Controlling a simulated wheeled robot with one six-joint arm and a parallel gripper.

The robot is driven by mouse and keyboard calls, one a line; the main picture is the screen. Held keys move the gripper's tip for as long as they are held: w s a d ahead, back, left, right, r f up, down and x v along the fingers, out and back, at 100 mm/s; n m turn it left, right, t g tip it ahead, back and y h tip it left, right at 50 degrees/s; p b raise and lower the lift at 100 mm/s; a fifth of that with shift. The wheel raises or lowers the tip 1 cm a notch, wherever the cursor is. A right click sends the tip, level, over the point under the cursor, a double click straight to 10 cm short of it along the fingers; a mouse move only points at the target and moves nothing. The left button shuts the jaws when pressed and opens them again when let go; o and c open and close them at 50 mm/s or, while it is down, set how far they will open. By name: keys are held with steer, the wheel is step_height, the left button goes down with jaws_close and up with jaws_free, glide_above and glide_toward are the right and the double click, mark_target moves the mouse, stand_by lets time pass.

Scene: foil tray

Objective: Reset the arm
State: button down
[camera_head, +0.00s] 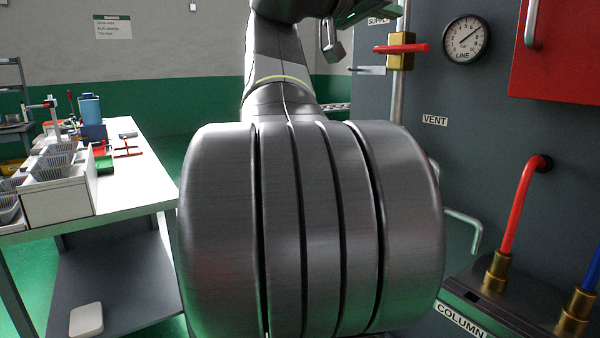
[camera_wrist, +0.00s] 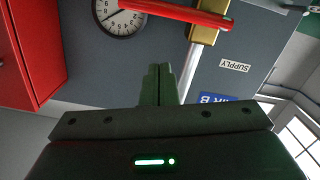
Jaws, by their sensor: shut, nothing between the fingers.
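My gripper (camera_wrist: 160,85) shows in the wrist view, its two dark green fingers shut together with nothing between them. Behind it, in an upside-down view, is a grey panel with a red-handled brass valve (camera_wrist: 203,30) beyond the fingertips. The fingers appear apart from the valve. In the head view my arm rises through the middle and leaves the top edge. Its large grey links hide the centre of the scene, and the fingertips are not clearly visible there.
The red-handled supply valve (camera_head: 401,49), line gauge (camera_head: 466,40) and red cabinet (camera_head: 560,60) are at right. A red hose (camera_head: 518,205) and a blue one rise from brass fittings below. A white table (camera_head: 140,185) with trays, bottle and tools stands at left.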

steer(key=s+a+m+b, duration=0.1)
steer(key=s+a+m, duration=0.1)
steer(key=s+a, duration=0.45)
steer(key=w+x, duration=0.1)
steer(key=x, duration=0.7)
steer(key=w+a+n+p, duration=0.1)
steer(key=w+n+p, duration=0.3)
steer(key=n+p, duration=0.4)
steer(key=w+a+r+n+p, duration=0.1)
steer(key=w+n+p, duration=0.3)
steer(key=n+p, duration=0.4)
steer(key=shift+w+a+h+p, duration=0.35)
steer(key=shift+a+p, duration=0.35)
steer(key=shift+p, duration=1.85)
